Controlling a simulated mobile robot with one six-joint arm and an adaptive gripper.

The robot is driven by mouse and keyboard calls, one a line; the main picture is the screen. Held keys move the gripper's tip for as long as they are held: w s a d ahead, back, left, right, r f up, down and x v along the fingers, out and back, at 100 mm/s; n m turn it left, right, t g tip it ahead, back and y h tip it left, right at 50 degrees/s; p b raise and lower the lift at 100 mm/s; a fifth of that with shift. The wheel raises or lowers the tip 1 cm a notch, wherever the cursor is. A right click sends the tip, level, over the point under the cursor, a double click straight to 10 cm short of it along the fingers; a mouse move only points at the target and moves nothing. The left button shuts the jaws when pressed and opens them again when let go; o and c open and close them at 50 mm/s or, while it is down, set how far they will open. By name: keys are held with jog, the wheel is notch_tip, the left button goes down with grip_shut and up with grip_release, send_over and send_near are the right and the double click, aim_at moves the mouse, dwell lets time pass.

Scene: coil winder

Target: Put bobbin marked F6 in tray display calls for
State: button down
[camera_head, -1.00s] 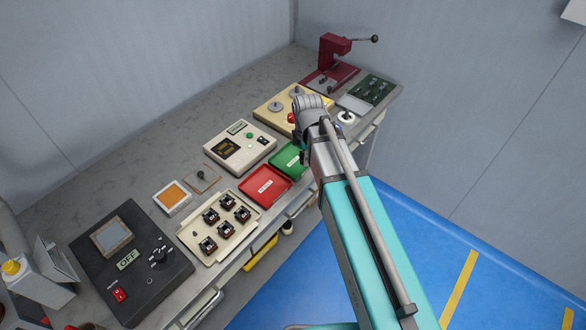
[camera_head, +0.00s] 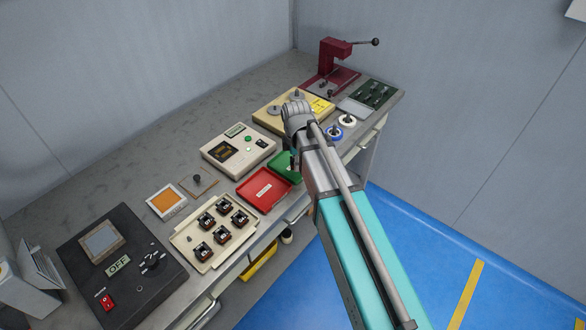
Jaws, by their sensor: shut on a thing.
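My gripper (camera_head: 293,167) points down over the green tray (camera_head: 276,174), and only a small part of it shows beside my arm. It is shut on a bobbin, which is mostly hidden, so its mark cannot be read. The red tray (camera_head: 250,198) lies left of the green one and looks empty. The cream box (camera_head: 240,165) behind the trays carries a small dark display (camera_head: 223,150) with text too small to read. Several dark bobbins (camera_head: 222,235) stand in the cream holder (camera_head: 186,262), with one bare peg at its left.
A black control panel (camera_head: 125,290) showing OFF and an orange-topped square (camera_head: 166,201) lie to the left. A yellow fixture (camera_head: 268,120), white spool (camera_head: 347,121), blue-ringed spool (camera_head: 334,133) and dark red press (camera_head: 330,55) stand to the right. The bench's back strip is clear.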

aim_at(294, 174)
jog(key=shift+f, duration=0.1)
jog(key=shift+w+a+f+b, duration=0.3)
jog(key=shift+w+f+b, duration=0.05)
jog(key=shift+f+b, duration=1.6)
jog(key=shift+b, duration=0.05)
jog(key=shift+f, duration=0.1)
jog(key=shift+c, duration=2.3)
grip_release()
jog(key=shift+r, duration=0.2)
notch_tip(294, 174, up, 12)
jog(key=p, duration=1.2)
